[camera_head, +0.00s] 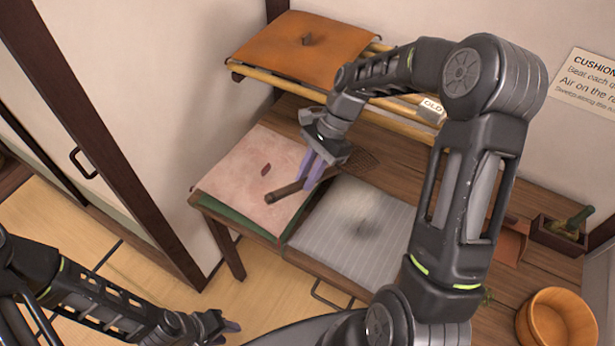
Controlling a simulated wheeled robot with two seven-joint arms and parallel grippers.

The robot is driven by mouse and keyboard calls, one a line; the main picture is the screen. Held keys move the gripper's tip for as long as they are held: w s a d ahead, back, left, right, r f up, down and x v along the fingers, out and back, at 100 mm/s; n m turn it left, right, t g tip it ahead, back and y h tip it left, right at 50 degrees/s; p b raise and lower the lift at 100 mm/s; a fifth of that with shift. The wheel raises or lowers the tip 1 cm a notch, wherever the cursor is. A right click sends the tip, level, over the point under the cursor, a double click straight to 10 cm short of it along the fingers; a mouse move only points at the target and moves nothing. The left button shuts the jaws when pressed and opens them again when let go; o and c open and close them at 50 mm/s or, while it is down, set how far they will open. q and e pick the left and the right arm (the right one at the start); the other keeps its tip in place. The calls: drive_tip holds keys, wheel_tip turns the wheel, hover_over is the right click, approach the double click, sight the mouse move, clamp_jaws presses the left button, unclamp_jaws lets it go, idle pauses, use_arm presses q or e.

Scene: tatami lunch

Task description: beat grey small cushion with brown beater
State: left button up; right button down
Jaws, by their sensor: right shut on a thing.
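The grey small cushion (320,238) lies flat on the wooden table, with pale stripes and a dark, blurred smudge near its middle. My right gripper (312,176) is shut on the handle of the brown beater (284,193). The handle's end points left over the pink cushion. My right arm hides the grey cushion's right side. My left gripper (232,327) is low at the left, away from the table; its finger gap is unclear.
A pink cushion (235,172) on a green one (240,221) lies left of the grey cushion. An orange cushion (290,48) rests on a bamboo rack (270,83) behind. A wooden tub (560,318) and a small planter box (556,235) stand at the right.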

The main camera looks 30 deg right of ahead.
wheel_tip(320, 180, down, 11)
drive_tip(key=b, duration=0.7)
wheel_tip(320, 180, up, 9)
drive_tip(key=p, duration=0.7)
wheel_tip(320, 180, up, 2)
drive_tip(key=shift+r, duration=0.1)
